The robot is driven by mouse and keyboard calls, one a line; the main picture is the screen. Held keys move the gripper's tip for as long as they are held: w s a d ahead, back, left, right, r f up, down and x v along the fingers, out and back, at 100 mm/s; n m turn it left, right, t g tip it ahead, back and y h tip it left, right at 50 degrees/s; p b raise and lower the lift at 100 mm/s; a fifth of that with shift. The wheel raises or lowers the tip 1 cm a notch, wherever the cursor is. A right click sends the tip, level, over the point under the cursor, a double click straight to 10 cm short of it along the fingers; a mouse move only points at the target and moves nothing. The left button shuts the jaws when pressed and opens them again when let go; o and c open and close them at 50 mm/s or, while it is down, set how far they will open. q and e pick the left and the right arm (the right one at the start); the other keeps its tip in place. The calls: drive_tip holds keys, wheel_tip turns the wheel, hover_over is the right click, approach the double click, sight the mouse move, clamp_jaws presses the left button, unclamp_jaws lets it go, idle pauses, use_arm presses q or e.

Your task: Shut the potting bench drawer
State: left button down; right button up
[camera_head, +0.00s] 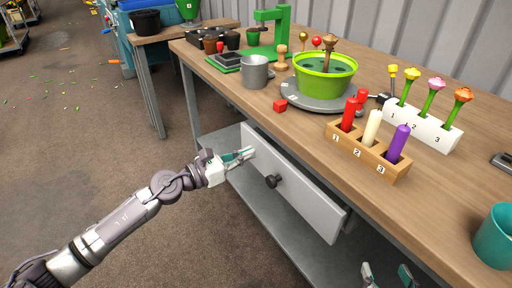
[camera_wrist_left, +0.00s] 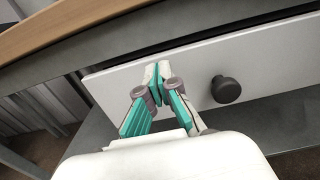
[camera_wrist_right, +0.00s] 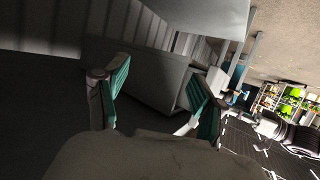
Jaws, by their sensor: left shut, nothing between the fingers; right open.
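The potting bench drawer (camera_head: 305,194) has a pale grey front with a dark round knob (camera_head: 272,181). Its front stands out from under the bench top, with a dark gap behind its upper edge, so it is partly open. My left gripper (camera_head: 251,152) is shut and empty at the far end of the drawer front. In the left wrist view its fingertips (camera_wrist_left: 158,72) are against or just before the front (camera_wrist_left: 260,62), left of the knob (camera_wrist_left: 226,89); contact is unclear. My right gripper (camera_head: 387,276) is open and low, below the bench's near part; its fingers also show in the right wrist view (camera_wrist_right: 157,88).
The wooden bench top (camera_head: 235,105) holds a green pot (camera_head: 325,76), a grey mug (camera_head: 255,74), a candle block (camera_head: 368,150), a white flower holder (camera_head: 422,125) and a teal cup (camera_head: 494,238). A grey lower shelf (camera_head: 262,212) lies under the drawer. Floor left is open.

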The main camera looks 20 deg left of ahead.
sight(264, 145)
use_arm(q)
drive_tip(key=shift+x, duration=1.65)
use_arm(e)
drive_tip(key=shift+s+d+f+g, duration=0.25)
drive_tip(key=shift+s+f+g, duration=0.2)
drive_tip(key=shift+f, duration=0.25)
use_arm(q)
drive_tip(key=p+x, duration=0.1)
drive_tip(key=x, duration=0.2)
drive_tip(key=shift+w+d+r, duration=0.1)
drive_tip(key=shift+w+d, duration=0.1)
drive_tip(key=shift+w, duration=0.2)
drive_tip(key=shift+r, duration=0.1)
use_arm(e)
drive_tip(key=shift+s+d+f+g+h, duration=0.2)
drive_tip(key=shift+s+f+g+h, duration=0.05)
drive_tip(key=shift+s+f+g, duration=0.4)
drive_tip(key=shift+s+d+f+g+h, duration=0.15)
drive_tip(key=shift+s+f+g+h, duration=0.1)
drive_tip(key=shift+s+f+g, duration=0.3)
